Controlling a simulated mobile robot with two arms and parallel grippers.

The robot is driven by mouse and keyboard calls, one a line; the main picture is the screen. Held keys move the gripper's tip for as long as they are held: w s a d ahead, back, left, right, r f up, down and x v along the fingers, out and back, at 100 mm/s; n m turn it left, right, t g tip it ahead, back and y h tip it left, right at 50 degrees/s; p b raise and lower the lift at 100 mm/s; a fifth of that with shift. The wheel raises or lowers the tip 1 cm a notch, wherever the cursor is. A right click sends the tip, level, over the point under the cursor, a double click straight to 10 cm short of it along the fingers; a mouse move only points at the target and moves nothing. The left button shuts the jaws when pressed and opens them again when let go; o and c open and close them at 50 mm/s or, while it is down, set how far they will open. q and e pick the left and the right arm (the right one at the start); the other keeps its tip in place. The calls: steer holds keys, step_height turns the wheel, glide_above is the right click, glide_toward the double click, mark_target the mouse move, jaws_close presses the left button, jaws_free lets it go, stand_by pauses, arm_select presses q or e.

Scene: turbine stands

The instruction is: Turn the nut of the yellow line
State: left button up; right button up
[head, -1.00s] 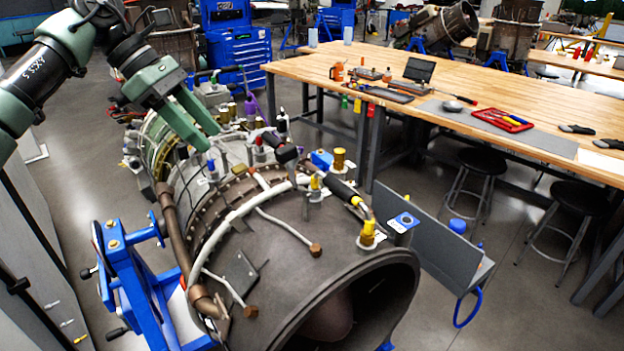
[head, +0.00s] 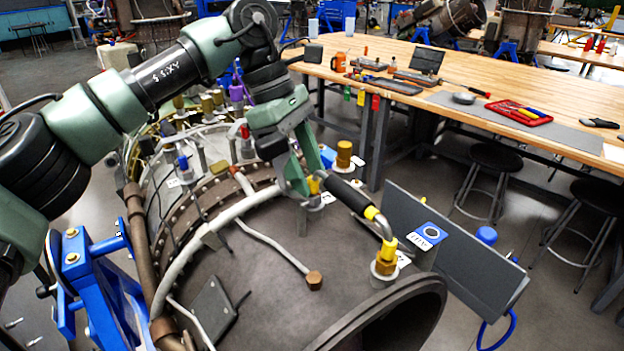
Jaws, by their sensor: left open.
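The yellow line is a short black hose (head: 348,196) with yellow ends, lying over the top of the grey turbine casing. Its near end bends down to a yellow nut (head: 388,248) on a brass fitting. Its far end has a yellow collar (head: 314,186) beside a grey post. My left gripper (head: 307,184) points down at this far end. It is open, with its fingertips close around or beside the yellow collar; I cannot tell whether they touch it. The gripper partly hides the fittings there. My right gripper is not in view.
A brass-topped fitting (head: 344,154) stands just behind the hose. A grey panel (head: 450,240) and a labelled blue block (head: 428,235) are to the right. White pipes (head: 268,240) and a blue stand (head: 92,275) are to the left. A wooden workbench (head: 500,85) is behind.

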mark_target(313, 197)
arm_select(q)
steer(key=shift+x, duration=0.95)
steer(key=shift+d+f, duration=0.2)
steer(key=shift+f, duration=0.2)
steer(key=shift+a, duration=0.1)
jaws_close()
steer(key=m+p, duration=0.1)
steer(key=m+g+p, duration=0.1)
steer(key=shift+r+m+p, duration=0.25)
steer(key=shift+m+p, duration=0.05)
steer(key=shift+f+m+g+y+p, duration=0.15)
steer(key=shift+m+g+y+p, duration=0.25)
steer(key=shift+m, duration=0.7)
jaws_free()
